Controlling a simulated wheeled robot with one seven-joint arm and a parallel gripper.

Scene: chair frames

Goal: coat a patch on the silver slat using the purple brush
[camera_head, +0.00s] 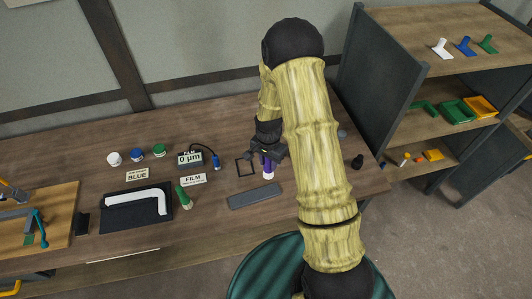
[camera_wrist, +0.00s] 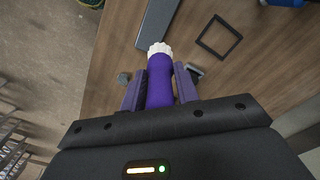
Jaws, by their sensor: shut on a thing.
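My gripper (camera_wrist: 160,88) is shut on the purple brush (camera_wrist: 160,80), whose handle lies between the two fingers. The brush's white bristle end points away from the gripper, toward the slat in the wrist view. In the head view the purple brush (camera_head: 267,165) hangs below my gripper (camera_head: 265,153), partly hidden by it. The silver slat (camera_head: 254,196) lies flat on the bench just in front of the brush. The slat also shows at the top of the wrist view (camera_wrist: 158,24). The bristles appear near its end there; I cannot tell whether they touch.
A thin dark square frame (camera_head: 239,168) lies left of the brush. A meter reading 0 µm (camera_head: 190,159), lidded pots (camera_head: 137,154), a green-handled tool (camera_head: 185,197) and a black tray (camera_head: 107,215) with a white part stand further left. Shelves (camera_head: 440,62) rise at right.

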